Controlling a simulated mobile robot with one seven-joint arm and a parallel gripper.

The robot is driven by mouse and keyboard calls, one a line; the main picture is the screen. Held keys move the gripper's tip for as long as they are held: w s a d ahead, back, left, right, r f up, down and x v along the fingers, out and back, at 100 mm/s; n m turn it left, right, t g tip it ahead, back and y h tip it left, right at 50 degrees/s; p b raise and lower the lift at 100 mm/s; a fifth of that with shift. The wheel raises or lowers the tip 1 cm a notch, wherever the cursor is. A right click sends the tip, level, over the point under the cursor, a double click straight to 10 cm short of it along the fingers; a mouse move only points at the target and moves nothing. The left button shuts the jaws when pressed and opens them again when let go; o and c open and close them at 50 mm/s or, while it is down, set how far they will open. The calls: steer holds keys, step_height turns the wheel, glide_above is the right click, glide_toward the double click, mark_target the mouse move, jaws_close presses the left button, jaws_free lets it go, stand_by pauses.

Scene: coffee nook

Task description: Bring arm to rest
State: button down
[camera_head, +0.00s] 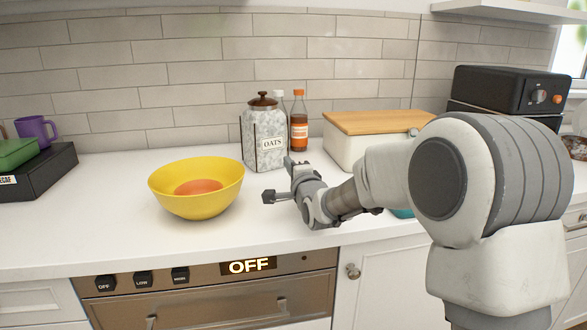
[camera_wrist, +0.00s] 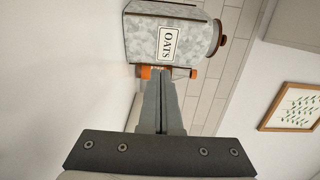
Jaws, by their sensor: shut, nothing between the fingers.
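My gripper (camera_head: 290,164) is over the counter in the head view, in front of the oats jar (camera_head: 264,138) and right of the yellow bowl (camera_head: 197,203). In the wrist view my gripper (camera_wrist: 162,90) has its two fingers together with nothing between them. The oats jar (camera_wrist: 172,38) shows sideways beyond the fingertips. My arm reaches in from the right, bent low over the counter. Part of the counter behind it is hidden.
The bowl holds something orange (camera_head: 198,187). Bottles (camera_head: 299,122) and a wood-lidded white box (camera_head: 345,150) stand at the back. A teal thing (camera_head: 402,213) is mostly hidden by my arm. A black box (camera_head: 38,175) is at left. The counter (camera_head: 110,205) is bare left of the bowl.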

steer(key=v, duration=0.3)
steer(key=shift+s+d, duration=0.1)
steer(key=shift+s, duration=0.05)
steer(key=s+d+n+g+h, duration=0.1)
steer(key=s+d, duration=0.1)
steer(key=s+d+r+n+g, duration=0.1)
steer(key=s+d+n, duration=0.1)
steer(key=s, duration=0.1)
steer(key=s+d+n+h, duration=0.1)
steer(key=s+d, duration=0.1)
steer(key=shift+s+d+r+n+g+h, duration=0.2)
steer(key=shift+s+d+n+g+h, duration=0.1)
steer(key=shift+g, duration=0.1)
steer(key=s+d+f+n+g+h, duration=0.1)
steer(key=s+d+f+n+g, duration=0.2)
steer(key=s, duration=0.8)
steer(key=s+d+f+n+g+h, duration=0.1)
steer(key=s+d+n+g, duration=0.3)
steer(key=s, duration=0.7)
steer(key=s+d+f+n+g+h, duration=0.25)
steer(key=s+d, duration=0.35)
steer(key=s, duration=0.4)
step_height(320, 180, up, 23)
steer(key=p, duration=2.3)
steer(key=shift+a+f+t+y, duration=0.2)
steer(key=shift+t+y, duration=0.25)
